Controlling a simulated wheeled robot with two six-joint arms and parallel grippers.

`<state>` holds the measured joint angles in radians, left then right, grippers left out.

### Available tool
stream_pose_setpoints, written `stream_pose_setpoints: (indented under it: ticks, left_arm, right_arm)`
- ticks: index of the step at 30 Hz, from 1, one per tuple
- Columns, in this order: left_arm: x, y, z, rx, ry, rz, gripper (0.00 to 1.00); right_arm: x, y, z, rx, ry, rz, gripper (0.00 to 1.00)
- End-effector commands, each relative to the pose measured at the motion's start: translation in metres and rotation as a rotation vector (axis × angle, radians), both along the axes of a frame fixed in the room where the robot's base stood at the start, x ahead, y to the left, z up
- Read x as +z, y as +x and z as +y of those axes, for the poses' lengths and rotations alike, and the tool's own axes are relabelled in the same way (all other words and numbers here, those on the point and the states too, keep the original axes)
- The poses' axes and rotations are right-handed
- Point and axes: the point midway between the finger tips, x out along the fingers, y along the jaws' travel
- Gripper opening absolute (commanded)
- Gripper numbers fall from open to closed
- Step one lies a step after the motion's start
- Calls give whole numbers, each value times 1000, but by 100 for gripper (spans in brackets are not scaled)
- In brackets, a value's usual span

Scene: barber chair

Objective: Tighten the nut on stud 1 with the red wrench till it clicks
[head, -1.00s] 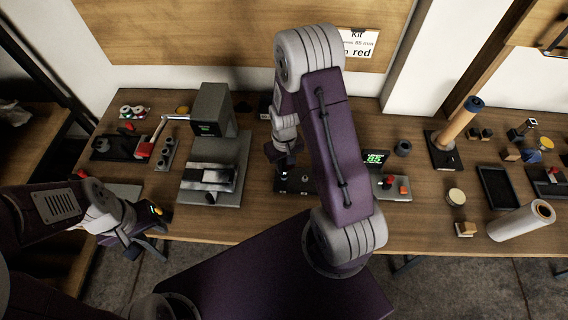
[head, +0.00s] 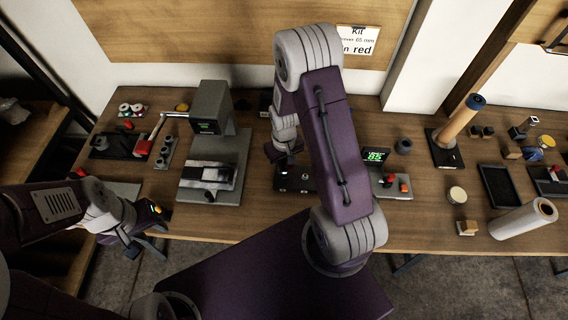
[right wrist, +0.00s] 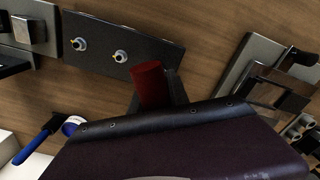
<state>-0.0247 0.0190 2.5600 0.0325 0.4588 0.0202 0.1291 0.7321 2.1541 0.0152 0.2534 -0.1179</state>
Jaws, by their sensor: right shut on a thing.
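The dark stud plate (right wrist: 170,42) lies on the bench in the right wrist view, with two studs (right wrist: 79,44) and (right wrist: 120,57) carrying metal nuts. I cannot tell which is stud 1. My right gripper (right wrist: 162,98) is shut on the red wrench (right wrist: 150,84), whose red end stands out beside the plate's edge. The rest of the wrench is hidden by the gripper. In the head view my right gripper (head: 285,160) hangs over the plate (head: 296,180). My left gripper (head: 145,242) is empty and looks open, off the bench's front edge.
A grey press-like stand (head: 212,115) is left of the right gripper. A white roll (head: 523,219) and a black tray (head: 498,187) lie further right.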

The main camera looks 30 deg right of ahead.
Motion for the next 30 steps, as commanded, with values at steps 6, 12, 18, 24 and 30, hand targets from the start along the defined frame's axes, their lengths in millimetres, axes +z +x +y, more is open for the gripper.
stream_pose_setpoints:
  ticks: [6,12,18,24,30]
  left_arm:
    - [-1,0,0,0,0,0,39]
    - [3,0,0,0,0,0,39]
    - [10,0,0,0,0,0,39]
    - [9,0,0,0,0,0,39]
    - [14,0,0,0,0,0,39]
  right_arm:
    - [-1,0,0,0,0,-1,0]
    - [1,0,0,-73,0,0,0]
    - [1,0,0,-363,0,0,0]
    - [-1,1,0,-405,0,0,0]
    - [1,0,0,-515,0,0,0]
